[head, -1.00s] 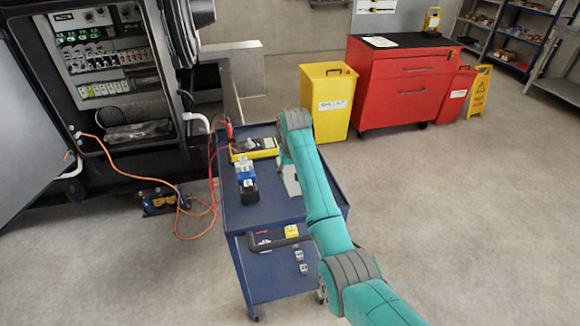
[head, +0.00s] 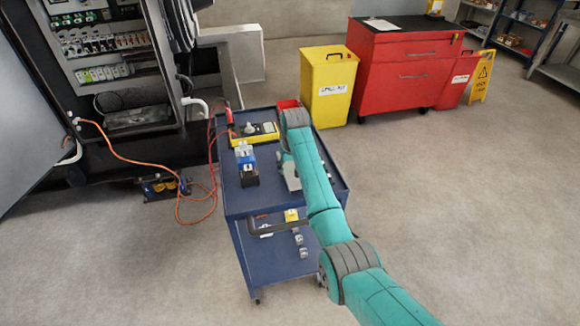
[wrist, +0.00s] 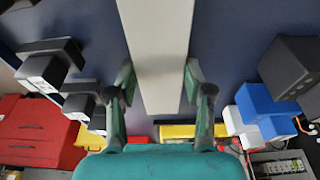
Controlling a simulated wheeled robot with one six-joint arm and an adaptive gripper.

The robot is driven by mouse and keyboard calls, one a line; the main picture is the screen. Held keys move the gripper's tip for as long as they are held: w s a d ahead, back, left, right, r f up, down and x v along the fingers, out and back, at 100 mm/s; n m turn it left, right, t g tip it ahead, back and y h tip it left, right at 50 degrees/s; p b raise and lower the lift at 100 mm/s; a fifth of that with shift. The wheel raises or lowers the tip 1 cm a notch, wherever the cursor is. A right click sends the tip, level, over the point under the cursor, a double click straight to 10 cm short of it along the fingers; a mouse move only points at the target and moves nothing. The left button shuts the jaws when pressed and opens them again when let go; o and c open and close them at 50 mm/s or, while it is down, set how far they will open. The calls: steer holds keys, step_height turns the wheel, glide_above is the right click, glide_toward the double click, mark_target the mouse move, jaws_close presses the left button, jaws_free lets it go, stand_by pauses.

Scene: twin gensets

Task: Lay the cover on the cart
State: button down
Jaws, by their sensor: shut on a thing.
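The cover, a long pale grey plate (wrist: 160,45), is held between the fingers of my gripper (wrist: 160,90) in the wrist view. In the head view, part of the cover (head: 291,177) shows beside my teal forearm, over the top of the blue cart (head: 270,203). My arm hides most of the gripper and part of the cover there. I cannot tell whether the cover touches the cart top.
A blue and black device (head: 246,163) and a yellow case (head: 256,134) stand left on the cart top. A red object (head: 288,104) shows behind my wrist. Small parts (head: 298,240) lie on the lower shelf. An orange cable (head: 150,172) runs from the open cabinet.

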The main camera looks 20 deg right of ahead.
steer(key=shift+f, duration=0.25)
stand_by(0.4)
steer(key=shift+c, duration=1.9)
jaws_free()
steer(key=v, duration=1.2)
